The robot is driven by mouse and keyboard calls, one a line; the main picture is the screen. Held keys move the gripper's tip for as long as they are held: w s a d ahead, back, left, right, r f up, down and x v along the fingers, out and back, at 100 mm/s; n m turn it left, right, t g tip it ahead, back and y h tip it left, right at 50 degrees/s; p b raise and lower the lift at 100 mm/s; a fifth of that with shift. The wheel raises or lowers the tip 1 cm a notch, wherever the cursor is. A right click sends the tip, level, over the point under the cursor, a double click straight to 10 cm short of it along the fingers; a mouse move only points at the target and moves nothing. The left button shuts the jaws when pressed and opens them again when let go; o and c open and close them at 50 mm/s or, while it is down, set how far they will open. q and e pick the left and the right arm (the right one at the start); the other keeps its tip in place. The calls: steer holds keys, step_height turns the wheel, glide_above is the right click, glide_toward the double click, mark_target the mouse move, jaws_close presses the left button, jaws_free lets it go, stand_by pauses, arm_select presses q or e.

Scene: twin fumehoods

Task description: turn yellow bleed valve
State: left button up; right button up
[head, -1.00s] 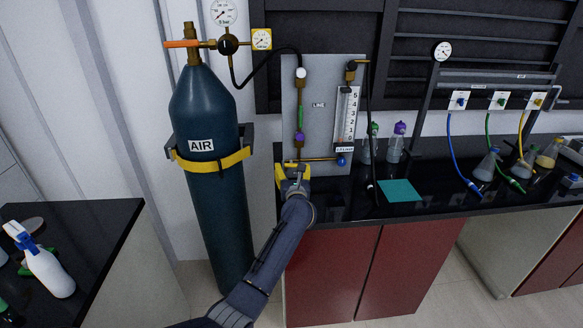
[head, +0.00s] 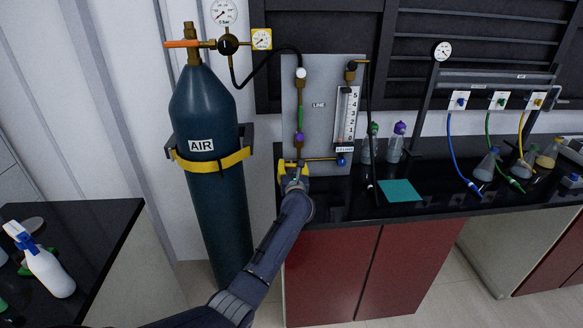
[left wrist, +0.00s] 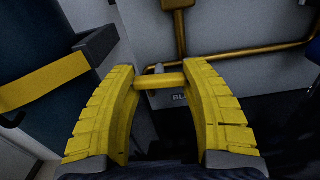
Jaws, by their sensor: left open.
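The yellow bleed valve handle (left wrist: 159,81) shows in the left wrist view as a short yellow bar lying crosswise in front of the brass pipework. A label below it is partly covered, with "BL" readable. My left gripper (left wrist: 157,90) has thick yellow fingers, one on each side of the bar. The fingers are open, and the bar spans the gap at their tips; I cannot tell whether they touch it. In the head view my left gripper (head: 293,170) is at the lower left corner of the grey panel (head: 318,85) and hides most of the valve. My right gripper is not in view.
A strapped blue AIR cylinder (head: 208,130) stands just left of the panel. A blue knob (head: 341,160) sits right of the valve, under the flowmeter (head: 346,115). A black hose and a teal mat (head: 400,191) lie further right on the black bench.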

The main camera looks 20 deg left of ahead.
arm_select(q)
steer(key=shift+f, duration=0.1)
steer(key=c, duration=0.8)
jaws_close()
steer(key=shift+s+f, duration=0.1)
steer(key=shift+f, duration=0.05)
